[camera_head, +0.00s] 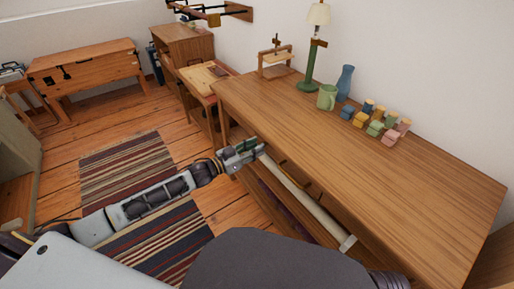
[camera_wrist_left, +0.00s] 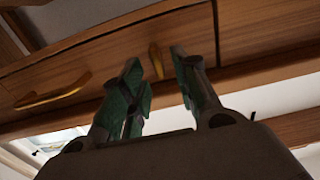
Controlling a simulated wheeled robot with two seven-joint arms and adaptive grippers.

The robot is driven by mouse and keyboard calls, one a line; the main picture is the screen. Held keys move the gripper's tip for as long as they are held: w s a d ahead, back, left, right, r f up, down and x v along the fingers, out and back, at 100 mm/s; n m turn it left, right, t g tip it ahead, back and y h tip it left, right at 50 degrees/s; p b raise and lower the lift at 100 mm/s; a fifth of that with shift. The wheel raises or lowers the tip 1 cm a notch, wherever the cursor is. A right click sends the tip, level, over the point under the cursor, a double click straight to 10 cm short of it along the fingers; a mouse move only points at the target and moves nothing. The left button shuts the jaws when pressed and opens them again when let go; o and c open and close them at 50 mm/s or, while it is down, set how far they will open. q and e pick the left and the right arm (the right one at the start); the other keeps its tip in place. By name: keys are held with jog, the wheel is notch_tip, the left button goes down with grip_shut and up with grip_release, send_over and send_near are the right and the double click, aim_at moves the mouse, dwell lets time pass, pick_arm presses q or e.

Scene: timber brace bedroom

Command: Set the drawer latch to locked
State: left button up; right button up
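A small brass latch (camera_wrist_left: 156,61) shows on the wooden drawer front (camera_wrist_left: 110,60) in the left wrist view. It is a short, narrow piece, roughly upright in the picture. My left gripper (camera_wrist_left: 160,80) has its two greenish fingers apart, with the latch seen in the gap between them. I cannot tell whether a finger touches it. A brass drawer handle (camera_wrist_left: 52,93) is to the left of the latch. In the head view my left gripper (camera_head: 243,153) is at the front of the long wooden table (camera_head: 300,110), where the latch is hidden. My right gripper is not in view.
On the table top stand a green lamp (camera_head: 311,70), a green mug (camera_head: 327,97), a blue vase (camera_head: 345,80) and several coloured blocks (camera_head: 376,122). A striped rug (camera_head: 130,165) lies on the open floor at left.

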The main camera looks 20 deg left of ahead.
pick_arm(q)
jog(key=shift+w+d, duration=0.4)
jog(key=shift+w, duration=0.1)
jog(key=shift+c, duration=0.3)
grip_shut()
